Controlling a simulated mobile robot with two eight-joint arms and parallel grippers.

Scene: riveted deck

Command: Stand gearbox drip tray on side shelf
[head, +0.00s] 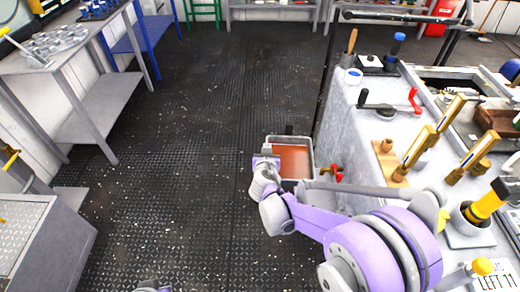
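The drip tray (309,149) is a grey rectangular pan with reddish-brown liquid in it, level in the picture. It is left of the grey bench's side, over the dark floor, with no support visible under it. My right gripper (266,158) is at the tray's left wall and appears shut on it; the fingertips are small and partly hidden. My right arm covers the area below the tray. A dark knob shows at its far side. I cannot tell which surface is the side shelf; a grey lower shelf (100,103) shows at left.
A red-handled tap (335,173) sits by the tray's right side, near the bench (345,120). The bench top holds brass-handled tools, a red crank (413,101) and a yellow torch-like item (485,203). A metal cabinet (40,235) stands at lower left. The middle floor is clear.

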